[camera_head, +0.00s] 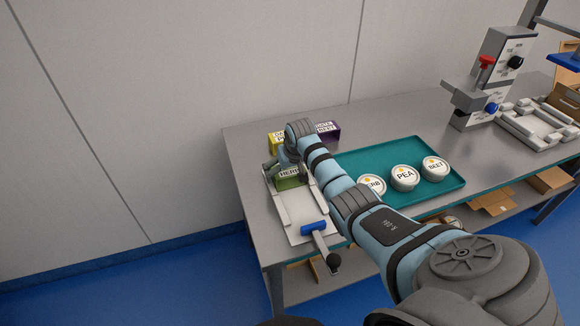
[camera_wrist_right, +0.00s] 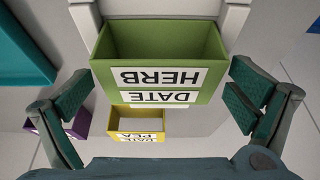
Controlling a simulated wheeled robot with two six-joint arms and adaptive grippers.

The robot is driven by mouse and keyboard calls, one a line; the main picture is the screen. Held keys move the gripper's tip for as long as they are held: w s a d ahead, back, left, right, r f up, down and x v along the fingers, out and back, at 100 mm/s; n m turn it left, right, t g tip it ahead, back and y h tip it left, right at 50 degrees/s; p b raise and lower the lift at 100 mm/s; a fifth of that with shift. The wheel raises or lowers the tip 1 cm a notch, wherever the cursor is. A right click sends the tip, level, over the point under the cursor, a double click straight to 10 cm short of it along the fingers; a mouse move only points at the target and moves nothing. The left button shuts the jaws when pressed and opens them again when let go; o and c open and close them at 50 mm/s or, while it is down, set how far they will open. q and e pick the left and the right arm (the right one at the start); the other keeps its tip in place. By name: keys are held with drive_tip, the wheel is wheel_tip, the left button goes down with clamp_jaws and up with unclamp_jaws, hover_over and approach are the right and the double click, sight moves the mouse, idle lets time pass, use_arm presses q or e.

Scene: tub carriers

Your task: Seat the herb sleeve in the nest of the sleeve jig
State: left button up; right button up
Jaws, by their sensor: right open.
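The green herb sleeve (camera_wrist_right: 160,82) is an open box with a HERB and DATE label. In the head view the herb sleeve (camera_head: 292,183) shows partly under my right arm, at the far end of the sleeve jig (camera_head: 303,232), a pale plate with side rails. In the wrist view the sleeve is at the ends of the jig's white rails (camera_wrist_right: 236,18); I cannot tell if it sits fully down in the nest. My right gripper (camera_wrist_right: 160,108) is open, one finger on each side of the sleeve with gaps between. In the head view the right gripper (camera_head: 287,168) is partly hidden. My left gripper is out of view.
A yellow PEA sleeve (camera_wrist_right: 136,124) and a purple BEET sleeve (camera_head: 328,131) stand behind the jig. A teal tray (camera_head: 408,151) holds three labelled tubs to the right. A grey machine (camera_head: 490,80) stands further right.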

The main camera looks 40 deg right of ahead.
drive_tip(key=p+v, duration=0.2)
drive_tip(key=v, duration=0.9)
drive_tip(key=shift+s+r+p, duration=0.2)
drive_tip(key=shift+r+p, duration=0.15)
drive_tip(key=shift+p, duration=0.05)
drive_tip(key=shift+a, duration=0.1)
